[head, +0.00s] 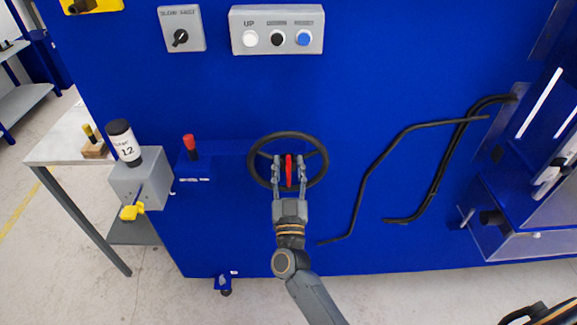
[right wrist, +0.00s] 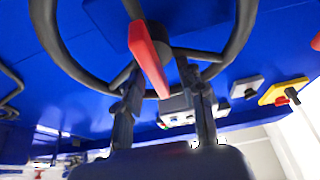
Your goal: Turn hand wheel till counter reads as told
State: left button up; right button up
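The dark hand wheel (head: 288,135) is on the front of the blue machine, with a red bar (head: 289,170) near its middle. My right gripper (head: 289,163) is at the wheel, one finger on each side of the red bar. In the right wrist view the wheel rim (right wrist: 45,28) arches over the fingers (right wrist: 163,88), and the red bar (right wrist: 148,58) sits between them with gaps, so the gripper looks open. A white cylinder (head: 127,146) with a dark top, marked "12", stands on a grey box; I cannot tell whether it is the counter. My left gripper is not in view.
Above the wheel are a panel with several buttons (head: 278,16) and a selector switch box (head: 183,30). A red-topped lever (head: 189,144) is left of the wheel. Black hoses (head: 365,180) hang to the right. A work table (head: 62,139) stands at the left.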

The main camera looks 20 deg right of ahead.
jog(key=shift+w+r, duration=0.1)
jog(key=shift+w, duration=0.1)
jog(key=shift+c, duration=0.2)
jog(key=shift+s, duration=0.1)
grip_shut()
jog(key=shift+d, duration=0.1)
